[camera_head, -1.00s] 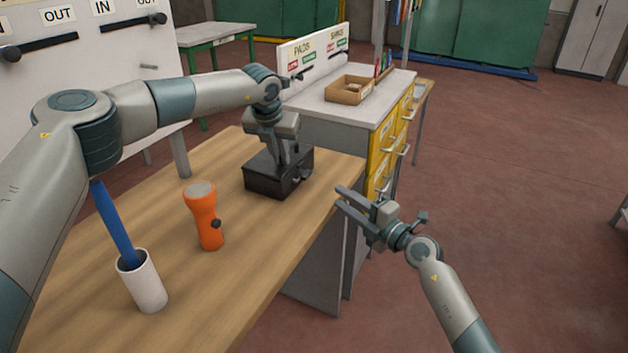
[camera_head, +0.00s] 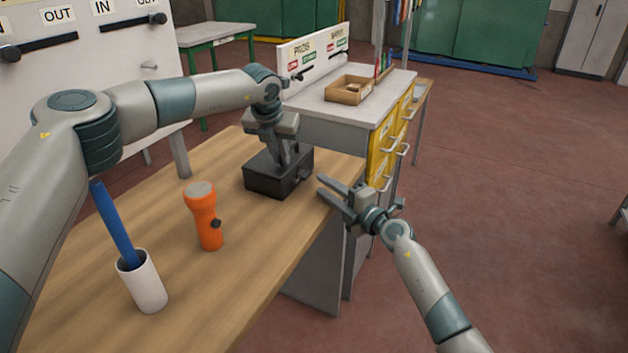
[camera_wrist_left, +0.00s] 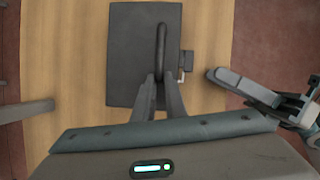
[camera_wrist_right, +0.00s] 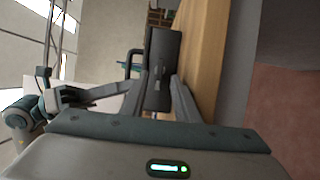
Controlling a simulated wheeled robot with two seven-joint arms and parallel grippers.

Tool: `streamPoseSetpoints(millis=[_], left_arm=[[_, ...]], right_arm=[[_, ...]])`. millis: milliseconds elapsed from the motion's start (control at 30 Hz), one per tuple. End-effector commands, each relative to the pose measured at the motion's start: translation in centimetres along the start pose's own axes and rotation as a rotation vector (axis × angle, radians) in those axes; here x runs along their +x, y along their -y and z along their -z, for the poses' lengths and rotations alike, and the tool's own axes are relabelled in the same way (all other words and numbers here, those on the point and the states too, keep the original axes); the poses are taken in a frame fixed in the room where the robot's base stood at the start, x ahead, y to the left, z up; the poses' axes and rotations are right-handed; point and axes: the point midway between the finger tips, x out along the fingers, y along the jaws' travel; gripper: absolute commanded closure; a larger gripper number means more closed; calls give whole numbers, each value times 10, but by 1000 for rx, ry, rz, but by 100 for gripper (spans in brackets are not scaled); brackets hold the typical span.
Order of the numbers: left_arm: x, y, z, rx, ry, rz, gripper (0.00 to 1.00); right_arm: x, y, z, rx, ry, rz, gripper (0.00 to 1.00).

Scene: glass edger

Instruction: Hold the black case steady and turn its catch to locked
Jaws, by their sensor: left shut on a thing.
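The black case (camera_head: 268,184) stands on the wooden bench. My left gripper (camera_head: 284,158) is above it, shut on its handle (camera_wrist_left: 161,42). In the left wrist view the case lid (camera_wrist_left: 130,55) lies below the fingers, and the small catch (camera_wrist_left: 187,61) sticks out from its right side. My right gripper (camera_head: 323,187) is open and empty at the bench edge, right of the case and apart from it. In the right wrist view the catch side of the case (camera_wrist_right: 163,50) shows between the open fingers; the catch's exact setting is too small to tell.
An orange flashlight (camera_head: 206,222) stands nearer on the bench (camera_head: 245,240). A white cup (camera_head: 145,285) holding a blue stick (camera_head: 118,225) is at the near left. A grey cabinet with yellow drawers (camera_head: 390,135) stands behind the bench.

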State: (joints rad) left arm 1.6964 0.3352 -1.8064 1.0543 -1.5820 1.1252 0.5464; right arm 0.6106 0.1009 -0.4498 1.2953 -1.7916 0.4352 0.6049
Motion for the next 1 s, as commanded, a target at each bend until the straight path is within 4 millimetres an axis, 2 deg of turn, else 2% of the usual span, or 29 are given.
streamPoseSetpoints(millis=[100,333,500,833,867,967,1000], left_arm=[[1,0,1,-1,-3,1,100],[1,0,1,-1,-3,1,100],[1,0,1,-1,-3,1,100],[1,0,1,-1,-3,1,100],[1,0,1,-1,-3,1,100],[1,0,1,-1,-3,1,100],[1,0,1,-1,-3,1,100]], right_arm=[[19,-1,0,3,0,0,72],[43,0,0,3,0,0,72],[50,0,0,2,0,0,72],[52,0,0,1,0,0,72],[52,0,0,1,0,0,74],[52,0,0,1,0,0,98],[52,1,0,1,0,1,100]])
